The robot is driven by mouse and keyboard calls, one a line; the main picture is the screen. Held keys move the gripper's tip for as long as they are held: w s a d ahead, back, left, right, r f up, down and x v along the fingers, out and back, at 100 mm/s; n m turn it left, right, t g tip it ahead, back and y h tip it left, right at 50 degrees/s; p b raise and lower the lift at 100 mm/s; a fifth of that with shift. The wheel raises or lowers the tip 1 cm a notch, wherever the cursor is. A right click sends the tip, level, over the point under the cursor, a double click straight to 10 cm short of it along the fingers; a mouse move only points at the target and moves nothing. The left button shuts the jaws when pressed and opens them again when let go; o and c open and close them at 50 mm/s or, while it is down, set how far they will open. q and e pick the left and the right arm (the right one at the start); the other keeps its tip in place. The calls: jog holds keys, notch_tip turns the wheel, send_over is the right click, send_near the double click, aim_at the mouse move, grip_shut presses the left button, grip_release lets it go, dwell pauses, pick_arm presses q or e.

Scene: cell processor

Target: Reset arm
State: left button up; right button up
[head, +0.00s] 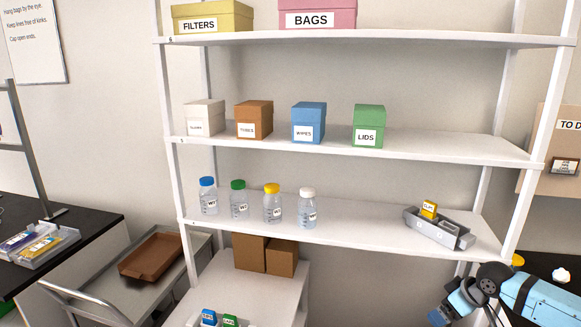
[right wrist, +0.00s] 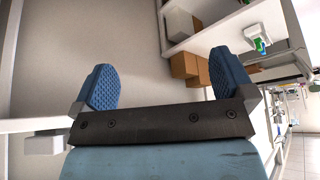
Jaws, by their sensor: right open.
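My right arm comes in at the lower right of the head view, with the right gripper (head: 442,314) partly cut off by the bottom edge. It is in front of the shelf unit's lower right side. In the right wrist view the right gripper (right wrist: 164,82) has its two blue ridged fingers wide apart. Nothing is between them, only pale wall behind. My left gripper is not in view.
A white shelf unit (head: 340,230) holds labelled boxes, several capped bottles (head: 272,205) and a grey holder (head: 438,230) with a yellow item. Brown boxes (head: 264,255) stand below. A cart with a brown tray (head: 150,255) is at left, beside a black bench (head: 85,228).

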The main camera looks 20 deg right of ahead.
jog(key=s+a+f+t+y+p, duration=0.1)
jog(key=s+a+f, duration=0.4)
jog(key=a, duration=0.4)
jog(key=s+a+f+t+p, duration=0.1)
jog(key=s+a+f, duration=0.4)
jog(key=a, duration=0.3)
jog(key=s+a+f+t+y+p, duration=0.1)
jog(key=s+a+f, duration=0.35)
jog(key=a, duration=0.45)
jog(key=s+a+r+m+t+p, duration=0.1)
jog(key=s+a+r+t, duration=0.1)
jog(key=s+a, duration=0.5)
jog(key=shift+a+t+h, duration=0.4)
jog(key=shift+a, duration=0.15)
jog(key=shift+s, duration=0.1)
